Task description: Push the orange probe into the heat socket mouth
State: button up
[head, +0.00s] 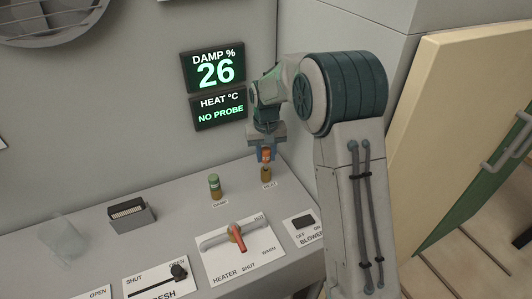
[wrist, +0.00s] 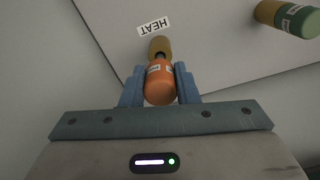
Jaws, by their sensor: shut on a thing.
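My gripper (head: 266,152) is shut on the orange probe (head: 267,155), low over the console at the heat socket. In the wrist view my gripper's blue fingers (wrist: 160,88) flank the orange probe (wrist: 160,84). The heat socket (head: 266,174) is a brass-coloured cylinder standing beside the HEAT label. In the wrist view the heat socket (wrist: 159,46) lies just beyond the probe and in line with it. A dark tip shows between the probe and the socket; I cannot tell whether it has entered the mouth.
A green-topped probe stands in the damp socket (head: 215,188) to the left. The heater lever plate (head: 240,252) and blower switch (head: 304,222) are in front. The upper display (head: 213,66) reads DAMP 26; the lower display (head: 219,111) reads HEAT NO PROBE. A clear cup (head: 66,240) stands left.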

aim_at(266, 162)
jog(key=shift+f+b, duration=1.35)
jog(key=shift+f, duration=0.7)
jog(key=o, duration=1)
jog(key=shift+o, duration=0.2)
jog(key=shift+r, duration=0.15)
notch_tip(266, 162, up, 13)
jog(key=shift+f+b, duration=0.1)
jog(key=shift+b, duration=0.4)
jog(key=shift+r, duration=0.45)
